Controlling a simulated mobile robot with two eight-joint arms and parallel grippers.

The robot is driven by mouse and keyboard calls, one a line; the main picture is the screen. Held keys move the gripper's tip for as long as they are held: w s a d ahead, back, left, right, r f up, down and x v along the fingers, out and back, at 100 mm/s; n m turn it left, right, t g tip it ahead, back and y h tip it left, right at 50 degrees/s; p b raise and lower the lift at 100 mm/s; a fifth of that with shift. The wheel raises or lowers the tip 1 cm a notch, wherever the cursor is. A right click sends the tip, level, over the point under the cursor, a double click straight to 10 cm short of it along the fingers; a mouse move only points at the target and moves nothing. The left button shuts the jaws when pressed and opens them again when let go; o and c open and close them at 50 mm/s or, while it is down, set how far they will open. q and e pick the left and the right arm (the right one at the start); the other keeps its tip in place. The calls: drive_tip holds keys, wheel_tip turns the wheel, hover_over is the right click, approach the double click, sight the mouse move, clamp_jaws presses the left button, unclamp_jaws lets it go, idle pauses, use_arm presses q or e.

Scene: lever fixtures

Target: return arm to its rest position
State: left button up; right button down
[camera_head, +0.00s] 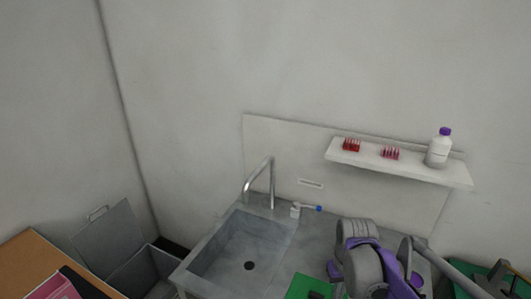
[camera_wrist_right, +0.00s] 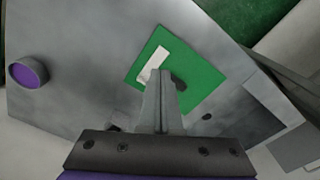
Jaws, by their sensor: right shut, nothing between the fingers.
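My right arm (camera_head: 365,262) comes into the head view at the lower right, bent over the counter beside the sink. In the wrist view my right gripper (camera_wrist_right: 163,98) is shut and empty, pointing at a green square mat (camera_wrist_right: 205,72). The mat also shows at the bottom of the head view (camera_head: 301,287). A white bar (camera_wrist_right: 152,63) lies over the mat with a dark part beside it. The fingers hide part of this, and I cannot tell if they touch it. My left gripper is not in view.
A steel sink (camera_head: 205,272) with a curved faucet (camera_head: 258,175) is left of my arm. A shelf (camera_head: 400,168) holds red racks and a purple-capped bottle (camera_head: 439,148).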

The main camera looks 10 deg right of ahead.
drive_tip(key=s+a+f+t, duration=0.1)
drive_tip(key=s+a+t, duration=0.1)
drive_tip(key=s, duration=0.4)
drive_tip(key=s+a+t, duration=0.3)
drive_tip(key=s+a, duration=0.1)
drive_tip(key=s, duration=0.2)
drive_tip(key=shift+s+f+t, duration=0.3)
drive_tip(key=shift+s+f, duration=0.05)
drive_tip(key=shift+s, duration=0.05)
idle(0.9)
